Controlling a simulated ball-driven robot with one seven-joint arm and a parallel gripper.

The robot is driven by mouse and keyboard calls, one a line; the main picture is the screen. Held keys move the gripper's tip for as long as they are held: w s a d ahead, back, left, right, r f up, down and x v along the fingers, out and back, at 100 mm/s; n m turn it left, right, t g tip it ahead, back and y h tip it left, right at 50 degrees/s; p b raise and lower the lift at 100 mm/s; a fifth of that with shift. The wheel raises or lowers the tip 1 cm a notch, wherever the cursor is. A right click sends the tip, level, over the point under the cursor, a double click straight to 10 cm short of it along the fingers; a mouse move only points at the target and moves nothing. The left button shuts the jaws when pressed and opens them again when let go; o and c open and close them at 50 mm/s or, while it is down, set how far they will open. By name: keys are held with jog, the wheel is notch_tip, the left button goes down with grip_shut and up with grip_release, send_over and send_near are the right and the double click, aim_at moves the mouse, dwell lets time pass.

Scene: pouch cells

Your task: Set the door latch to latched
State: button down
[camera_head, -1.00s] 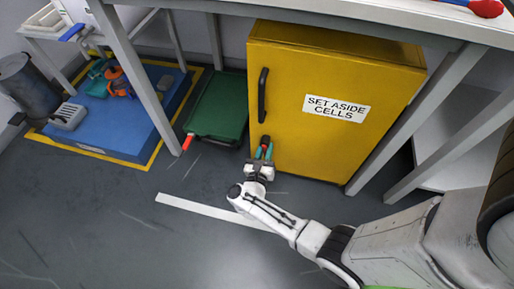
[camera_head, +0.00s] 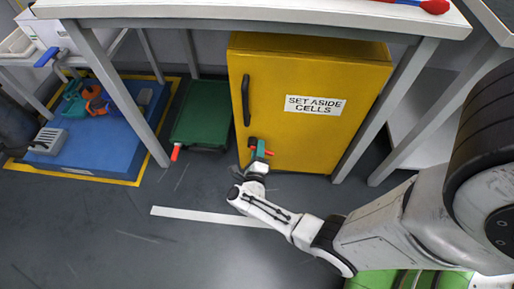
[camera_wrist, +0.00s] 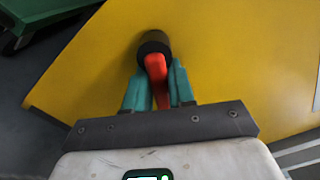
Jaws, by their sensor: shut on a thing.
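The door latch is a red lever (camera_wrist: 157,75) on a round black hub (camera_wrist: 154,43), low on the left part of the yellow cabinet door (camera_head: 300,80). My gripper (camera_wrist: 156,86) has its teal fingers on both sides of the red lever and is shut on it. In the head view, my gripper (camera_head: 260,150) is at the door's lower left, with red showing at the latch (camera_head: 269,153). The fingers hide part of the lever, so its exact setting is hard to tell.
A black vertical handle (camera_head: 246,100) is above the latch, left of the "SET ASIDE CELLS" label (camera_head: 315,105). A green cart (camera_head: 203,122) stands left of the cabinet. Table legs (camera_head: 118,95) flank the space.

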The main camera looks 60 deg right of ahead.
jog(key=shift+r+n+p, duration=0.25)
jog(key=shift+n+p, duration=0.15)
jog(key=shift+n, duration=0.65)
jog(key=shift+r+n+p, duration=0.25)
jog(key=shift+n+p, duration=0.1)
jog(key=shift+n, duration=0.7)
jog(key=c, duration=1)
grip_release()
jog(key=shift+s, duration=0.1)
jog(key=shift+c, duration=0.2)
jog(key=p+v, duration=0.1)
jog(key=v, duration=0.9)
jog(key=shift+a+p, duration=0.4)
jog(key=shift+s, duration=0.1)
